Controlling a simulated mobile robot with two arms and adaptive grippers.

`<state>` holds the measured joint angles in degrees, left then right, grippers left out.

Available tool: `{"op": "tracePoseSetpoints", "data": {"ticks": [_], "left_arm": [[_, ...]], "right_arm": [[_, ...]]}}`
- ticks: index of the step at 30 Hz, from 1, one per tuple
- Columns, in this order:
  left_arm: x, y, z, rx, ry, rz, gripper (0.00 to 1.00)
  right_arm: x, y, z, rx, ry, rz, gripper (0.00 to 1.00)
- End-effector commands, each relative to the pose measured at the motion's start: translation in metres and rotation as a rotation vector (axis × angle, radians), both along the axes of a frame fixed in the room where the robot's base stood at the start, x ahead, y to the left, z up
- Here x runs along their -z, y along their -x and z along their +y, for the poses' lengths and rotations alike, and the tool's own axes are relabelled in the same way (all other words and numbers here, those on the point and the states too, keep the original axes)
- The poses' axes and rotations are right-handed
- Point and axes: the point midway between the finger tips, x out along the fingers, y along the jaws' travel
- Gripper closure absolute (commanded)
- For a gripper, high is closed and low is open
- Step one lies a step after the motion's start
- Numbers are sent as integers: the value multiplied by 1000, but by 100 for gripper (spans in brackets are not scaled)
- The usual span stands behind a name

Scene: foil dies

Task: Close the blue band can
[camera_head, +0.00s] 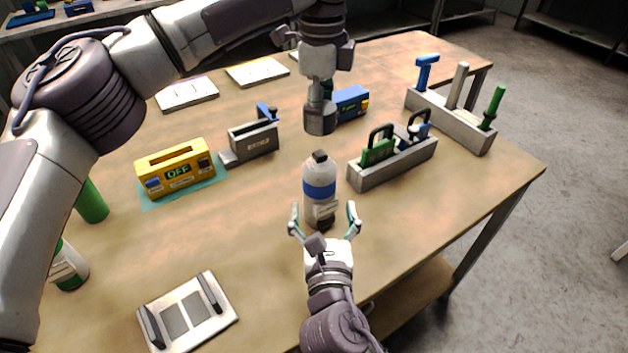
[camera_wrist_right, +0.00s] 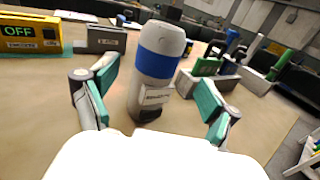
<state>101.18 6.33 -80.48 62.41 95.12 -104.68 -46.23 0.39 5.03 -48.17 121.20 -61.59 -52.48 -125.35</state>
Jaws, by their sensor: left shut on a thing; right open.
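The blue band can (camera_head: 319,174), pale with a blue band, a small label and a dark top piece, stands upright on the table. In the right wrist view the can (camera_wrist_right: 158,65) is between and just beyond my fingers. My right gripper (camera_head: 324,211) is open, a finger on either side of the can's lower part, with gaps visible in the wrist view (camera_wrist_right: 158,92). My left gripper (camera_head: 320,85) is shut on a grey cylindrical cap-like piece (camera_head: 320,120), above and behind the can in the head view. Its fingertips are largely hidden.
A grey holder (camera_head: 395,163) with green and blue padlock-like items stands right of the can. A yellow OFF box (camera_head: 177,170) and grey block (camera_head: 254,139) are left. A blue box (camera_head: 351,104) is behind. A plate with two bars (camera_head: 188,312) lies front left.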

Motion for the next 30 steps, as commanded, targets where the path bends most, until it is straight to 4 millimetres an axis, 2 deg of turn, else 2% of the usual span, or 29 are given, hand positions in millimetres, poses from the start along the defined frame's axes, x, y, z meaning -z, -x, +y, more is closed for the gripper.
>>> {"op": "tracePoseSetpoints", "data": {"ticks": [10,14,17,30], "left_arm": [[-1,0,-1,2,0,-1,58],[-1,0,-1,2,0,0,58],[-1,0,-1,2,0,0,58],[-1,0,-1,2,0,0,58]], "right_arm": [[-2,1,1,-3,15,-8,13],[-2,-5,2,-3,15,-9,13],[-3,-17,3,-2,15,-10,13],[-2,-97,8,-2,14,-8,13]]}}
